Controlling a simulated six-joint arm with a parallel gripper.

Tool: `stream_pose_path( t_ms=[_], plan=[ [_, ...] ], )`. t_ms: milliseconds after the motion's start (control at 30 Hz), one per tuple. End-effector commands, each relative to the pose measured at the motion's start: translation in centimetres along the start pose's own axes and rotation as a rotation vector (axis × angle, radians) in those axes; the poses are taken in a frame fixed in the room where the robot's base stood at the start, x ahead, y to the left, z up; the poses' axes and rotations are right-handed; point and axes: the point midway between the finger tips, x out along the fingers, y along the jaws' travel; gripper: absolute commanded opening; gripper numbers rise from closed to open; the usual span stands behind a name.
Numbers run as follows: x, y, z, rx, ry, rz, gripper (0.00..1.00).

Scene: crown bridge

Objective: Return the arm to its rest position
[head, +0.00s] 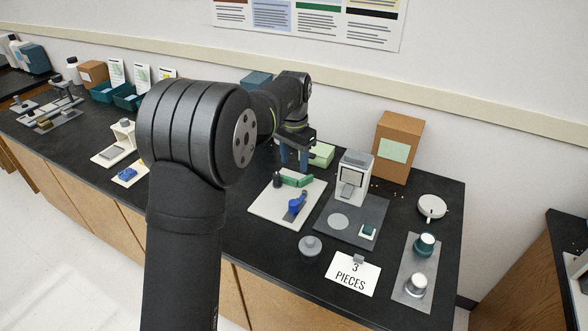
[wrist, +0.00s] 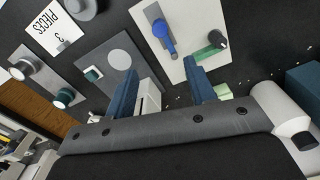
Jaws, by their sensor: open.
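My gripper (head: 294,165) is in the head view above the counter, behind the white board, with its blue-grey fingers pointing down. In the wrist view the two fingers of my gripper (wrist: 160,68) stand well apart with nothing held between them. The white board (head: 264,208) bears a blue piece (head: 297,204) and a green piece (head: 298,181) with a dark knob (head: 277,179). The board also shows in the wrist view (wrist: 186,68), beyond the fingertips. My arm's large dark joint hides part of the counter in the head view.
A white device (head: 355,172) stands on a grey mat (head: 336,204) right of the gripper. A cardboard box (head: 397,147) and light green box (head: 321,154) stand near the wall. A "3 PIECES" card (head: 352,274) and a mat (head: 409,273) with two cylinders lie at front right.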

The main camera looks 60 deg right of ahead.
Motion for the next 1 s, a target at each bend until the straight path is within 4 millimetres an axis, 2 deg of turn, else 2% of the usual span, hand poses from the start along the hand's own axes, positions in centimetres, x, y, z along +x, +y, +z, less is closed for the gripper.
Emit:
stream_pose_path(
  t_ms=[467, 667, 1000],
  plan=[
    [0.2, 0.0, 0.0, 0.0, -0.002, 0.001, 0.5],
    [3.0, 0.0, 0.1, 0.0, -0.005, 0.002, 0.5],
    [9.8, 0.0, 0.1, 0.0, -0.004, 0.002, 0.5]
  ],
)
